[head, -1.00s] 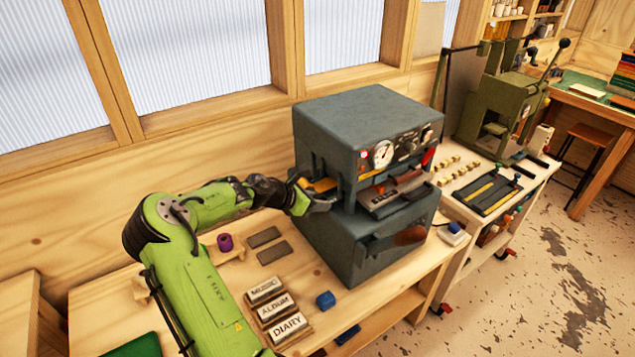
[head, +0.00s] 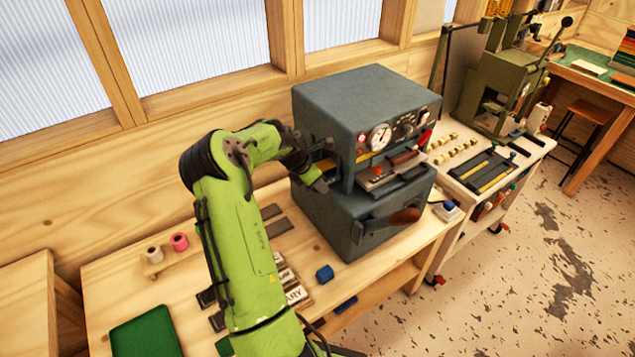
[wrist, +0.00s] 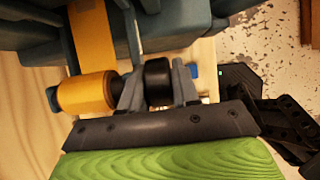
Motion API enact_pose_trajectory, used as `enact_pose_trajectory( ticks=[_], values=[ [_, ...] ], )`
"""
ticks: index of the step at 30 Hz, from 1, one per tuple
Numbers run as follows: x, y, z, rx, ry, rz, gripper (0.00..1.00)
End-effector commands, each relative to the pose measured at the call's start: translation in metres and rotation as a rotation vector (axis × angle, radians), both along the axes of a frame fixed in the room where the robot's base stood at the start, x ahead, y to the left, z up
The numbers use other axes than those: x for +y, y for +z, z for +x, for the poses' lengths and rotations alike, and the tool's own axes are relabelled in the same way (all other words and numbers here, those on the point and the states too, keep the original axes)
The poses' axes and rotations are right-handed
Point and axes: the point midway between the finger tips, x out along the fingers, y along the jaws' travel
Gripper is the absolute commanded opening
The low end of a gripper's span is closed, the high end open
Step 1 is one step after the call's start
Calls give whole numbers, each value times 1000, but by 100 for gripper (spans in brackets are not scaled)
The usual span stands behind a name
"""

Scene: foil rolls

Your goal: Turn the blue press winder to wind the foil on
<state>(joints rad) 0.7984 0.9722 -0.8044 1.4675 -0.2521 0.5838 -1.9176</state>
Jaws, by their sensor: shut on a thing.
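The blue-grey press (head: 345,110) stands on the wooden bench. In the wrist view, a gold foil roll (wrist: 86,94) sits beside the winder's black knob (wrist: 158,82), and a gold foil strip (wrist: 92,30) runs from the roll up into the press body (wrist: 170,25). My gripper (wrist: 157,88) has one finger on each side of the black knob and is shut on it. In the head view my gripper (head: 317,178) is at the left side of the press, where my arm and the press hide most of the winder.
A pink roll (head: 180,242) and a cream roll (head: 154,254) stand at the bench's left. A blue block (head: 324,273) and lettered blocks lie in front of the press. The press's red-brown handle (head: 404,216) sticks out at its front right. A green press (head: 500,85) stands behind.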

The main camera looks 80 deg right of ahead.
Motion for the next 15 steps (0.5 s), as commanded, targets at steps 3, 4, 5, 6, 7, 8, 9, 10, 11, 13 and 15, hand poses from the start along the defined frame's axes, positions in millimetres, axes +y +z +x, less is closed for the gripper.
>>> enact_pose_trajectory(
  ticks=[3, 4, 5, 6, 7, 8, 9, 10, 11, 13, 15],
  values=[
    [0, -1, 0, -1, 0, 2, 0],
    [0, -1, 0, -1, 0, 2, 0],
    [0, -1, 0, -1, 0, 2, 0],
    [0, -1, 0, -1, 0, 2, 0],
    [0, -1, 0, -1, 0, 2, 0],
    [0, -1, 0, -1, 0, 2, 0],
    [0, -1, 0, -1, 0, 2, 33],
    [0, -1, 0, 0, 0, 1, 38],
    [0, -1, 0, 0, 0, 1, 43],
    [0, -1, 0, 0, 0, 1, 51],
    [0, -1, 0, 0, 0, 1, 51]
  ],
)
